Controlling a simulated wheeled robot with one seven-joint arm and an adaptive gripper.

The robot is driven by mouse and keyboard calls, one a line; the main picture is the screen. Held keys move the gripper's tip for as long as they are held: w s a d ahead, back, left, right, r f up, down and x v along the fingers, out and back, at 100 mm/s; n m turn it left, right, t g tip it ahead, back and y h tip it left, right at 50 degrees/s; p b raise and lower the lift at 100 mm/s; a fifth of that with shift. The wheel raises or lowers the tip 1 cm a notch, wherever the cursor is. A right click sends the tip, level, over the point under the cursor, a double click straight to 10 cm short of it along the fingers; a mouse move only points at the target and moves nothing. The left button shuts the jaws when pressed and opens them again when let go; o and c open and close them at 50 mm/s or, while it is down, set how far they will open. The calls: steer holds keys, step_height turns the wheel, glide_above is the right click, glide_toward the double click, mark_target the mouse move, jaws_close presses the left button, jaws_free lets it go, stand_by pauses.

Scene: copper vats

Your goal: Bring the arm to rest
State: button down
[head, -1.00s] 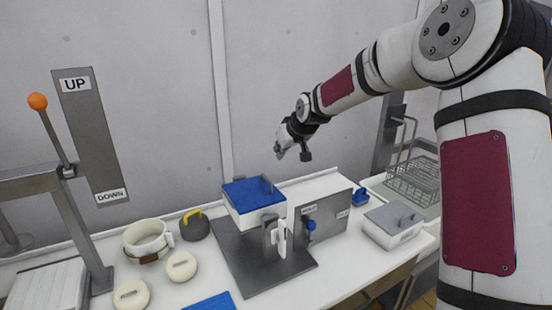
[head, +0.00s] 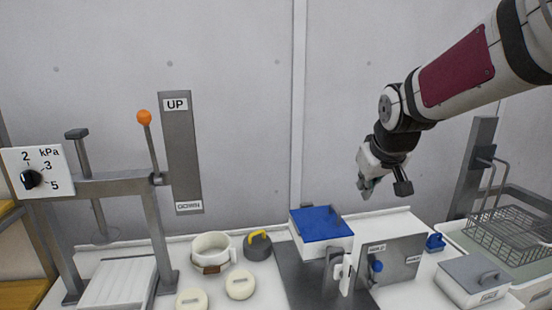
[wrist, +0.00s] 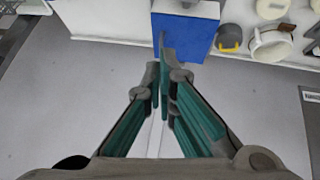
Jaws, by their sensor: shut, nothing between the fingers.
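My gripper (head: 367,188) hangs in the air above the right part of the white bench in the head view, apart from everything. In the wrist view its teal-padded fingers (wrist: 161,75) meet at the tips, with nothing between them. My arm reaches in from the upper right. Below and left of the gripper, a box with a blue lid (head: 321,223) stands on the bench; the blue lid also shows beyond the fingertips in the wrist view (wrist: 187,30).
A lever with an orange knob (head: 144,117) stands by an UP/DOWN plate (head: 182,150) at left. A white ring-shaped vessel (head: 213,239), a dark weight with yellow handle (head: 258,245) and round white pieces (head: 240,285) sit on the bench. A wire basket (head: 510,238) is at right.

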steer(key=s+a+m+g, duration=0.1)
steer(key=s+m, duration=0.1)
steer(key=s, duration=2.6)
steer(key=shift+s+a+m, duration=0.2)
steer(key=shift+s+m, duration=0.1)
steer(key=shift+s, duration=0.1)
